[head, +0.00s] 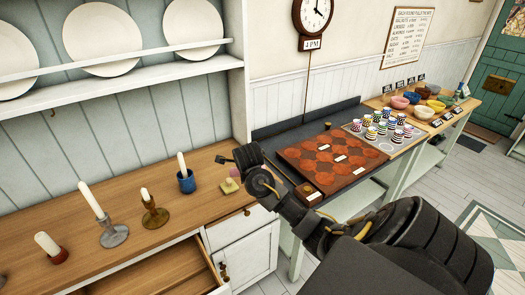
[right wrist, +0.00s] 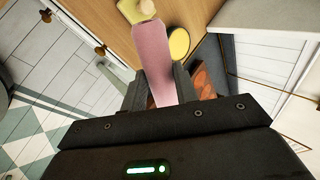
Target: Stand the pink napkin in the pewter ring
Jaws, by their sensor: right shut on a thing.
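My right gripper (head: 236,158) is over the right end of the wooden counter in the head view. In the right wrist view its fingers (right wrist: 158,84) are shut on a long pink thing (right wrist: 155,55), which I take for the pink napkin. The napkin points away from the palm. Its far end overlaps a yellow-green thing in that view, and I cannot tell whether they touch. In the head view the napkin is mostly hidden by the gripper. I cannot make out a pewter ring; a pewter-coloured candlestick (head: 114,236) stands on the counter with a white candle. My left gripper is not in view.
A yellow-green block (head: 228,187) lies on the counter (head: 185,222) below my gripper. An open drawer (head: 165,272) juts out in front. A yellow disc (right wrist: 179,43) shows near the napkin.

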